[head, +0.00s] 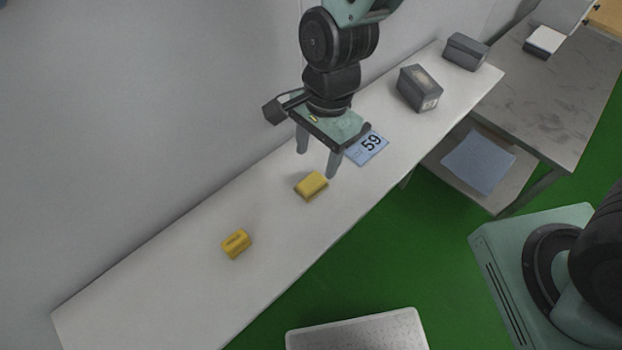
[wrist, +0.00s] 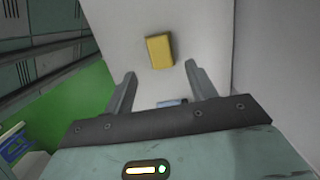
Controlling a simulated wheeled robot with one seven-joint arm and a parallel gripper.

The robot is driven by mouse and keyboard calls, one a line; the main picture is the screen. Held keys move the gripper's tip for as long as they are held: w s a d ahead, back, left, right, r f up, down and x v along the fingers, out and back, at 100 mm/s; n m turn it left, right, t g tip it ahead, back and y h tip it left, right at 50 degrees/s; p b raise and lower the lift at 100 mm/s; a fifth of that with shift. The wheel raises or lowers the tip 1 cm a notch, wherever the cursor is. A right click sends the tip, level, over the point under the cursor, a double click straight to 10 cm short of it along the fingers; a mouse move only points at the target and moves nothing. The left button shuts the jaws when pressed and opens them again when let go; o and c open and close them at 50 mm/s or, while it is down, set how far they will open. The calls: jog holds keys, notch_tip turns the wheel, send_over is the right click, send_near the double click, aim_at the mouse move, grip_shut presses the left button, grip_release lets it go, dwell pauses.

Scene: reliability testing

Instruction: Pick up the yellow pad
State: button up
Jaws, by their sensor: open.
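A plain yellow pad (head: 311,186) lies on the long white table (head: 175,275), just below my gripper in the head view. It also shows in the wrist view (wrist: 159,51), beyond the fingertips and roughly centred between them. A second yellow block (head: 236,243), with a dark mark on top, lies apart to the lower left. My gripper (head: 316,163) points down above the table, its fingers spread and empty. The wrist view also shows the open fingers (wrist: 161,69), with nothing between their tips.
A blue card marked 59 (head: 367,148) lies right of my gripper. Grey boxes (head: 420,88) (head: 466,52) stand farther right on the table. A wall runs along its back edge. A marble-topped table (head: 555,85) stands at the right. The table's left end is clear.

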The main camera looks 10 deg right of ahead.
aim_at(311, 181)
jog(key=shift+s+a+f+p, duration=0.15)
jog(key=shift+f+p, duration=0.3)
jog(key=shift+f, duration=0.65)
jog(key=shift+s+a+f+p, duration=0.15)
jog(key=shift+f+p, duration=0.25)
jog(key=shift+f, duration=0.65)
jog(key=shift+a+f+p, duration=0.2)
jog(key=shift+f+p, duration=0.25)
jog(key=shift+f, duration=0.65)
jog(key=c, duration=1.1)
